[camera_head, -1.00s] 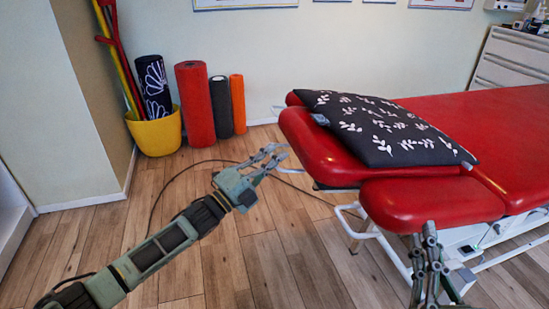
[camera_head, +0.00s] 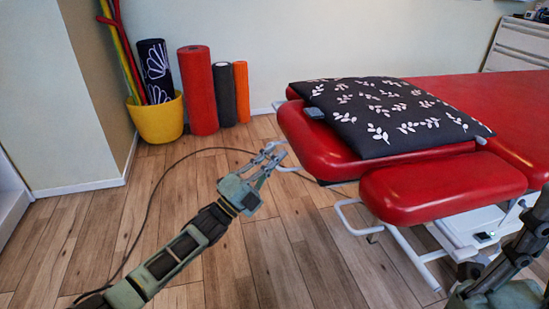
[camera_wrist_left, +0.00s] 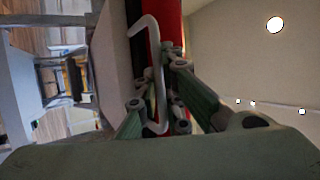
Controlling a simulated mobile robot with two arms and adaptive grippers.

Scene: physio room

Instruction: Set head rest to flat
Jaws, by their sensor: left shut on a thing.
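The red head rest (camera_head: 305,137) is the end section of the treatment table, at the middle of the head view. A dark pillow with white leaves (camera_head: 385,115) covers much of it. I cannot tell its exact tilt. A white bar handle (camera_wrist_left: 152,70) shows in the left wrist view, between the fingers of my left gripper (camera_head: 273,158). That gripper is shut on the handle at the head rest's near left end. The fingers hide part of the handle. Part of my right arm (camera_head: 528,245) shows at the lower right edge; its fingertips cannot be made out.
A red side pad (camera_head: 445,187) and a white frame loop (camera_head: 350,215) are right of my left gripper. A yellow bucket (camera_head: 157,118) and upright rolls (camera_head: 198,92) stand by the wall. A black cable (camera_head: 150,205) crosses the open wood floor.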

